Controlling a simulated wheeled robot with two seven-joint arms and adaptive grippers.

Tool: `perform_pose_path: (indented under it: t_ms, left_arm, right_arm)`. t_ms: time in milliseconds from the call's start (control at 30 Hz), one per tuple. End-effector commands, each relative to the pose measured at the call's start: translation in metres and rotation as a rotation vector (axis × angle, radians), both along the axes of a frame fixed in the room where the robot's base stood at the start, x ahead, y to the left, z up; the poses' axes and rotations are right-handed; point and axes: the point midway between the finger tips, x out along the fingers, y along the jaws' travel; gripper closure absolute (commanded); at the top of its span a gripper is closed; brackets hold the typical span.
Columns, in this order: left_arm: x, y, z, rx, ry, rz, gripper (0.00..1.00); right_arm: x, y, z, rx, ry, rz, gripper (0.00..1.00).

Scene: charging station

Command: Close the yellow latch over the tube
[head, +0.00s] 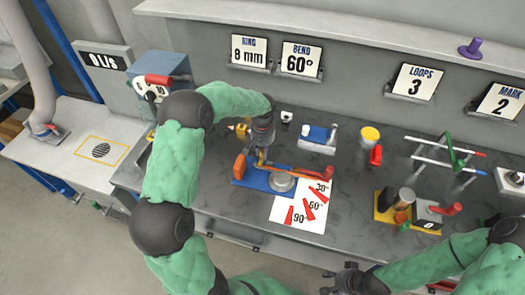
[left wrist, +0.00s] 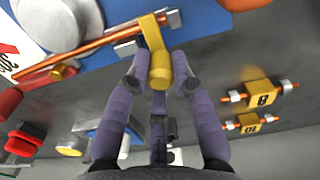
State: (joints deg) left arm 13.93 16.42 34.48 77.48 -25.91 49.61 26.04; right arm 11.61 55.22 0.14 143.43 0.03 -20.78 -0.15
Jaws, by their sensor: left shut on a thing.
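The blue bender base (head: 249,181) is on the bench, with a round grey metal disc (head: 281,182) on it. A copper tube (left wrist: 95,54) lies across the base. The yellow latch (left wrist: 152,33) crosses over the tube near its end in the left wrist view; it shows only as a small piece (head: 262,158) in the head view. My left gripper (left wrist: 160,78) is shut on the latch's yellow knob, with one finger on each side. In the head view my left gripper (head: 261,147) hangs over the base. My right gripper (head: 348,279) is empty-looking at the bottom edge, away from the base.
An angle sheet (head: 300,214) with red marks lies in front of the base. Yellow numbered blocks with copper pieces (left wrist: 262,93) are close by. A blue-and-white fixture (head: 318,138) stands behind right. A yellow-topped cylinder (head: 370,136) and wire rack (head: 447,157) stand further right.

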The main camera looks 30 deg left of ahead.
Motion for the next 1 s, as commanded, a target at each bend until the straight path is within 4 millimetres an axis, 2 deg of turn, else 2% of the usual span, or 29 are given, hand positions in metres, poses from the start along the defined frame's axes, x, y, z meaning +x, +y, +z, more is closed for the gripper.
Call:
perform_pose_path:
  t_ms: [233,700,733,800,1000]
  left_arm:
    - [-0.0001,-0.0009,-0.0004,-0.001,0.001,0.059,1.0]
    - [-0.0001,-0.0009,-0.0004,-0.001,0.001,0.069,1.0]
    - [-0.0001,-0.0009,-0.0004,-0.001,0.001,0.069,0.67]
    - [-0.0001,-0.0008,-0.0003,-0.001,0.001,0.069,0.52]
    - [0.0,-0.0005,-0.0002,0.0,0.001,0.068,0.52]
  right_arm:
    - [0.0,-0.0001,-0.0001,0.0,0.0,0.0,0.6]
    - [0.0,0.0,-0.0001,0.0,0.0,0.0,0.6]
    - [0.0,0.0,-0.0001,0.0,0.0,0.0,0.6]
    - [0.0,-0.0001,-0.0001,0.0,0.0,0.0,0.6]
    - [0.0,0.0,-0.0001,0.0,0.0,0.0,0.6]
